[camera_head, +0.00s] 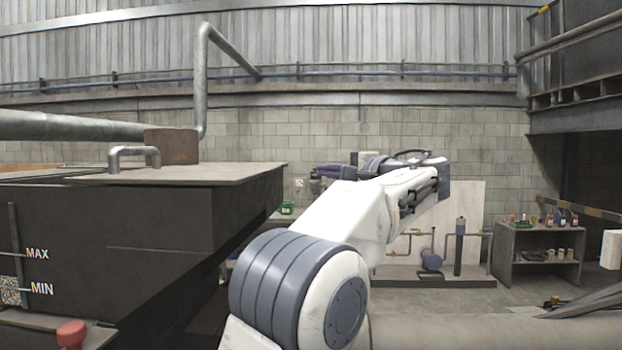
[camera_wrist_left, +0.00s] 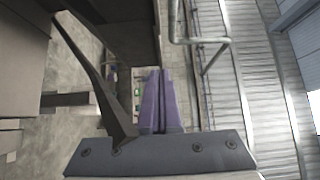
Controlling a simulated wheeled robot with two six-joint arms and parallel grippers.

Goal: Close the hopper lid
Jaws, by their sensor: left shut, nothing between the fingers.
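The dark hopper (camera_head: 110,230) with MAX and MIN marks fills the left of the head view. Its flat lid (camera_head: 215,174) with a grey bar handle (camera_head: 135,152) lies about level on top; whether it is fully seated I cannot tell. My left gripper (camera_head: 318,171) is just right of the lid's right end, about at lid height, with its purple fingers pointing left. The fingers (camera_wrist_left: 159,72) are together and empty in the left wrist view, apart from the dark structure beside them. My right gripper is not in view.
A thick grey pipe (camera_head: 70,125) runs behind the hopper and up the wall. A red knob (camera_head: 71,333) is at the lower left. A shelf (camera_head: 540,255) with small items and a pump rig (camera_head: 430,258) stand farther back right. Open floor lies between.

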